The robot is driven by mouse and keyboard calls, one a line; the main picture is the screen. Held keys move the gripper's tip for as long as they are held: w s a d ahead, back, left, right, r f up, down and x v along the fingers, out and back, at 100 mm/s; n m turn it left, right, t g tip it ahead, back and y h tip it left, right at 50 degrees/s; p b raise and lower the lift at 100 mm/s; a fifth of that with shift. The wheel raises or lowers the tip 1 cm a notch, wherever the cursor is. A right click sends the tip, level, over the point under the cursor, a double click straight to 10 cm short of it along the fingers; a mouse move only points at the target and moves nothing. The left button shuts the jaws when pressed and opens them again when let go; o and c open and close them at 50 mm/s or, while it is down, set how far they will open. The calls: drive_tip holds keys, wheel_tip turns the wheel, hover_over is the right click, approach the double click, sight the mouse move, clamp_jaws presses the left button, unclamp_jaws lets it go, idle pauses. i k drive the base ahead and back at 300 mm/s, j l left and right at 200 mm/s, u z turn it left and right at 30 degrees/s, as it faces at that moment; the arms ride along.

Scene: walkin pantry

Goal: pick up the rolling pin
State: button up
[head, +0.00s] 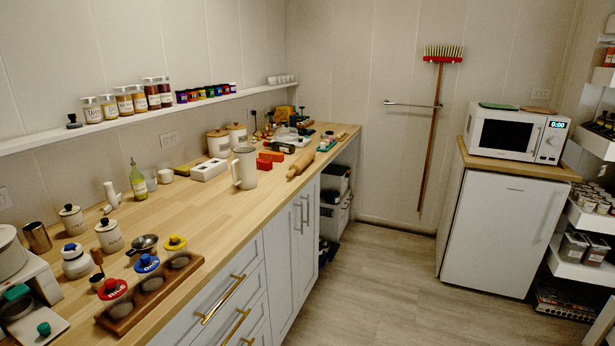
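The wooden rolling pin (301,162) lies on the wooden counter (216,201) in the head view, near its front edge and toward the far part. It lies along the counter's length, with one end toward me. A white pitcher (244,168) stands to its left. Small red items (268,160) lie just behind it on the left. My gripper is not in this view.
A wooden tray (150,295) and several jars crowd the near counter. Drawer handles (222,299) project from the cabinet front. The floor (375,275) is clear between the counter and the white fridge (497,230), which carries a microwave (516,134).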

sight(302, 160)
drive_tip(key=i, duration=0.95)
drive_tip(key=i+u, duration=0.1)
drive_tip(key=i, duration=0.85)
drive_tip(key=i+l, duration=0.2)
drive_tip(key=i, duration=0.75)
drive_tip(key=i+l+u, duration=0.1)
drive_tip(key=i, duration=0.9)
drive_tip(key=i+u, duration=0.25)
drive_tip(key=k+l, duration=0.05)
